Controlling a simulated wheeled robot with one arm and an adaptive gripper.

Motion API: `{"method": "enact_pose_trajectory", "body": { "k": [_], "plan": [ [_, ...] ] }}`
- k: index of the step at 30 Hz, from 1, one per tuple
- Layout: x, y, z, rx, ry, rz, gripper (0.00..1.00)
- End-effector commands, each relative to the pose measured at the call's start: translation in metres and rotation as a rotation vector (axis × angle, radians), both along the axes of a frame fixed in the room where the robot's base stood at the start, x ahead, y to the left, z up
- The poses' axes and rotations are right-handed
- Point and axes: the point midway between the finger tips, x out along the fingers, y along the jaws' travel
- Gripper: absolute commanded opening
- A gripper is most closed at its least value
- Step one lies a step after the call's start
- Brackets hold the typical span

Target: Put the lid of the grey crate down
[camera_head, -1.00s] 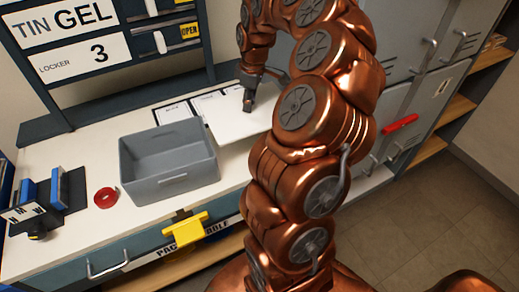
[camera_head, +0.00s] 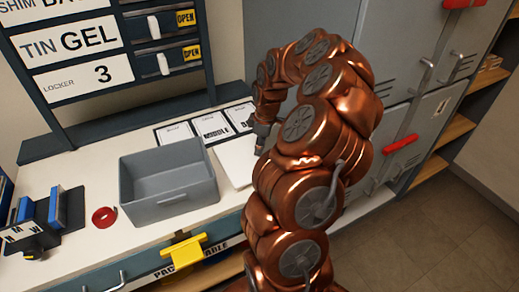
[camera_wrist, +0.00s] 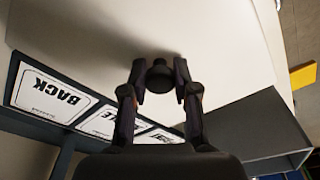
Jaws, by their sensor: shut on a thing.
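The lid (camera_head: 234,163) is a flat white panel just right of the open grey crate (camera_head: 168,183), in front of the label cards. Its dark round knob (camera_wrist: 159,74) shows in the wrist view, and the pale lid (camera_wrist: 205,65) spreads around it. My gripper (camera_wrist: 160,82) is shut on this knob, one finger on each side. In the head view my arm hides the fingertips and the lid's right part. The crate (camera_wrist: 255,130) also shows at the lower right of the wrist view. Whether the lid touches the worktop I cannot tell.
Label cards (camera_head: 212,127) lie behind the lid on the white worktop (camera_head: 85,170). A red ring (camera_head: 104,217) and a holder with blue pieces (camera_head: 50,215) are left of the crate. A yellow clip (camera_head: 186,251) sits at the front edge. Grey lockers (camera_head: 400,90) stand right.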

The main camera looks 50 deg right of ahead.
Motion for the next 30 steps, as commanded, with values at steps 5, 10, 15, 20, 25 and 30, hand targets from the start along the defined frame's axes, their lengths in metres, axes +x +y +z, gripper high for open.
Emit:
{"method": "enact_pose_trajectory", "body": {
  "k": [5, 10, 15, 20, 25, 30],
  "plan": [
    [-0.001, 0.001, -0.019, 0.002, 0.005, -0.001, 0.00],
    [0.000, 0.000, -0.020, 0.000, 0.001, 0.000, 0.00],
    [0.000, 0.000, -0.023, 0.000, 0.001, 0.000, 0.00],
    [0.000, 0.000, -0.023, 0.000, 0.001, 0.000, 0.41],
    [0.000, 0.000, -0.022, 0.000, 0.001, 0.000, 0.54],
    [0.000, 0.000, -0.022, 0.000, 0.001, 0.000, 0.54]
  ]
}}
